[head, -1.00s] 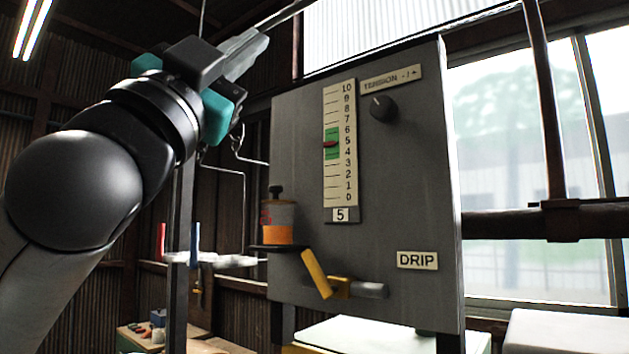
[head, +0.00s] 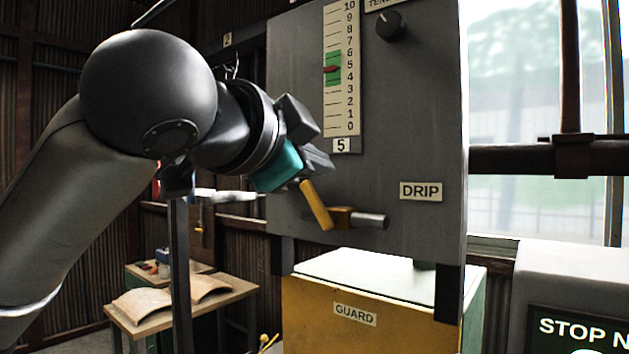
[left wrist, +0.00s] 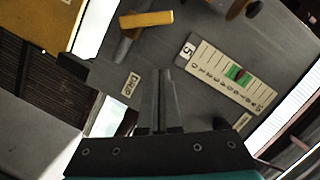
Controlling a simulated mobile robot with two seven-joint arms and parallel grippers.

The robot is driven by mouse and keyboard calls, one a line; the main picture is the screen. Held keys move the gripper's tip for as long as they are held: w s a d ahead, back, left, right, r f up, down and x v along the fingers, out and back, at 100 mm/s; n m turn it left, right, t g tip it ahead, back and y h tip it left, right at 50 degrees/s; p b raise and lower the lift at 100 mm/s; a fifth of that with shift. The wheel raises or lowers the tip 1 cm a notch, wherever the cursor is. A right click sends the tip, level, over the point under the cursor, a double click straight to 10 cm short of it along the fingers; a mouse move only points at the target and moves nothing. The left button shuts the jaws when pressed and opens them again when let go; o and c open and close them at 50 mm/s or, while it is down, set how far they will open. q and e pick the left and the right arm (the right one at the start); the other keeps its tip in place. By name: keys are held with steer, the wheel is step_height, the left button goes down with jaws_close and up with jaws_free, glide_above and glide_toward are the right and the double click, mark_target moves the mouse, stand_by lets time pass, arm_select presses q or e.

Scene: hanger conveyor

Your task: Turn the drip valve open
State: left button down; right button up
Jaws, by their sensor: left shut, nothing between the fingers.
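The drip valve has a yellow lever (head: 316,205) on a brass body with a grey pipe stub (head: 370,220), low on the grey panel beside the DRIP label (head: 421,191). The lever slants, its upper end leaning left. My left gripper (head: 322,163) is just above the lever's upper end in the head view; contact cannot be told there. In the left wrist view the shut, empty fingers (left wrist: 159,75) point toward the panel, with a gap in the picture to the yellow lever (left wrist: 147,19). My right gripper is not in view.
The panel (head: 400,120) carries a tension scale (head: 340,80) with a red pointer near 5 and a black knob (head: 390,26). Below stands a yellow guard box (head: 400,325) with a pale top. A wooden table (head: 165,310) is at the lower left.

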mark_target(307, 190)
arm_select(q)
steer(key=w+f, duration=0.3)
steer(key=w, duration=0.3)
steer(key=shift+w+a+p, duration=0.25)
steer(key=shift+w+p, duration=0.1)
steer(key=shift+p, duration=0.05)
steer(key=shift+w+a+n+g+p, duration=0.2)
steer(key=shift+a+n+g+p, duration=0.15)
steer(key=shift+n+p, duration=0.4)
steer(key=shift+w+a+f+n+h+p, duration=0.1)
steer(key=shift+w+a+n+h+p, duration=0.15)
steer(key=shift+n+p, duration=0.25)
steer(key=shift+w+a+f+n+g+p, duration=0.15)
steer(key=shift+a+n+g+p, duration=0.1)
steer(key=shift+n+p, duration=0.25)
steer(key=shift+w+a+f+n+g+p, duration=0.1)
steer(key=shift+a+n+g+p, duration=0.1)
steer(key=shift+n+p, duration=0.25)
steer(key=shift+w+a+f+n+g+h+p, duration=0.25)
steer(key=shift+f+n+h+p, duration=0.1)
steer(key=shift+n+p, duration=0.35)
steer(key=shift+w+a+f+n+g+h+p, duration=0.15)
steer(key=shift+a+f+n+h+p, duration=0.15)
steer(key=shift+n+p, duration=0.4)
steer(key=shift+w+a+f+n+g+h+p, duration=0.2)
steer(key=shift+f+n+h+p, duration=0.2)
steer(key=shift+n, duration=0.5)
